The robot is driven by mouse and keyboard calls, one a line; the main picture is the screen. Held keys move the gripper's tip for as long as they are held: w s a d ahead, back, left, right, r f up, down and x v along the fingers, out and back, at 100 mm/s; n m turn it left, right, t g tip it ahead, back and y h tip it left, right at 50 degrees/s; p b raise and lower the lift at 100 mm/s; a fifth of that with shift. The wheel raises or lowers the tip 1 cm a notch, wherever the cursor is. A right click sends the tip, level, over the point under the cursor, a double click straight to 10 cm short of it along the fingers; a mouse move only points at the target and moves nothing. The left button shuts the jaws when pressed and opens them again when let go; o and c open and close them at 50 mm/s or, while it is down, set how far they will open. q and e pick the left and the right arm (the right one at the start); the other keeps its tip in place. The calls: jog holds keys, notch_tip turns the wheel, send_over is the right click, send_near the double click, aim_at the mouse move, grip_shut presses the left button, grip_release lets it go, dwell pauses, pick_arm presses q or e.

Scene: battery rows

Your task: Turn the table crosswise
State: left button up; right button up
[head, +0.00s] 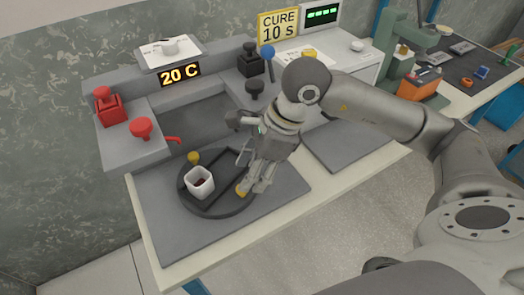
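The table is a round dark turntable (211,208) lying on a grey mat. A white square cup (200,183) with dark contents stands on its left front part. A yellow knob (193,157) shows at its back left edge, and a second yellow knob (242,190) at its right side. My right gripper (252,186) points down over the turntable's right side, with its fingertips at the second knob. Whether the fingers close on that knob is too small to tell. My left gripper is not in view.
A grey press recess stands behind, with red knobs (141,128) at left, a "20 C" display (180,75) and black knobs (255,88) at right. The grey mat (165,240) is bare in front. Another grey mat (350,145) at right is clear.

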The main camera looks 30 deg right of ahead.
jog(key=v, duration=0.7)
jog(key=shift+r, duration=0.1)
jog(key=shift+c, duration=0.2)
